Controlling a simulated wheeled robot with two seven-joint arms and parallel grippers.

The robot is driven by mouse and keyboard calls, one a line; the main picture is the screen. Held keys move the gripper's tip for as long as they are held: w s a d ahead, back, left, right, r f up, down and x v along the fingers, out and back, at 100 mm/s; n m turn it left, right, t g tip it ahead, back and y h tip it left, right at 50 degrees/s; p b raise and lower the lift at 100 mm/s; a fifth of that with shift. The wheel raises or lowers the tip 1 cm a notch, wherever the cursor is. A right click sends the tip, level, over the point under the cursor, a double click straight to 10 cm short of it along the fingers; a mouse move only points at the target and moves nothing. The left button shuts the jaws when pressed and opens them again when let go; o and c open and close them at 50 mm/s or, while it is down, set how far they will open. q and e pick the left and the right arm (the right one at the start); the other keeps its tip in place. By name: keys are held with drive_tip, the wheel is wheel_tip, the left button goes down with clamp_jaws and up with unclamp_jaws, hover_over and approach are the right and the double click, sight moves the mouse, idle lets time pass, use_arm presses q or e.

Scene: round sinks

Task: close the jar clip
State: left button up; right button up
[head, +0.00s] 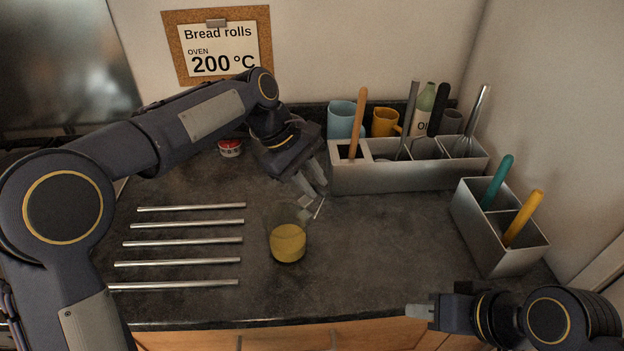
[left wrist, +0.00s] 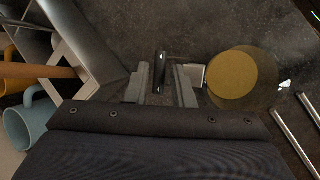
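A glass jar (head: 287,242) with yellow contents stands on the dark counter, in the middle of the head view. It also shows from above in the left wrist view (left wrist: 232,75). A metal clip (left wrist: 197,76) sits at the jar's side, with a thin wire and a dark upright piece (left wrist: 160,72) beside it. My left gripper (head: 314,186) is above and behind the jar on the clip's side. In the left wrist view its fingers are apart, with the dark piece between them and gaps either side. My right gripper (head: 420,311) is at the front right, away from the jar; its finger gap is unclear.
Several metal bars (head: 183,241) lie left of the jar. A grey utensil holder (head: 405,179) stands close behind my left gripper, with mugs behind it. A smaller grey holder (head: 500,238) stands at the right. The counter right of the jar is clear.

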use_arm(q)
drive_tip(key=v, duration=0.7)
drive_tip(key=shift+a+r+p, duration=0.15)
drive_tip(key=shift+r+p, duration=0.2)
drive_tip(key=shift+w, duration=0.1)
drive_tip(key=shift+o, duration=1.3)
drive_tip(key=shift+r+p, duration=0.15)
drive_tip(key=shift+p, duration=0.15)
drive_tip(key=w+d+n+g+y+p, duration=0.1)
drive_tip(key=w+g+y+p, duration=0.25)
drive_tip(key=p, duration=1.05)
drive_tip(key=shift+t+h, duration=0.25)
drive_tip(key=p+x, duration=0.1)
drive_tip(key=x, duration=0.6)
drive_tip(key=shift+w+d+f, duration=0.1)
drive_tip(key=shift+d+f, duration=0.15)
drive_tip(key=shift+f, duration=0.05)
